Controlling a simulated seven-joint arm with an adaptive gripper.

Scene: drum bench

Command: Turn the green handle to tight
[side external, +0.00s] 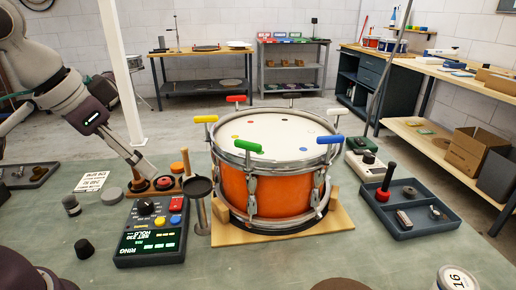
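The green handle (248,146) sits on top of a tuning rod at the near rim of the orange drum (272,192). It lies roughly crosswise in the picture. No mark for tight is readable beside it. My gripper (139,168) is at the left, pointing down toward a small wooden rack (168,189) with dark and orange round-topped pieces. It is well left of the drum and apart from the green handle. Its fingertips are small and partly merge with the rack, so whether it is open or holds something is unclear.
Yellow (205,118), red (235,98), black (291,95), white (338,111) and blue (329,139) handles ring the rim. A control box (152,232) and a dark round-topped stand (199,187) are left of the drum. A tray (420,218) lies right.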

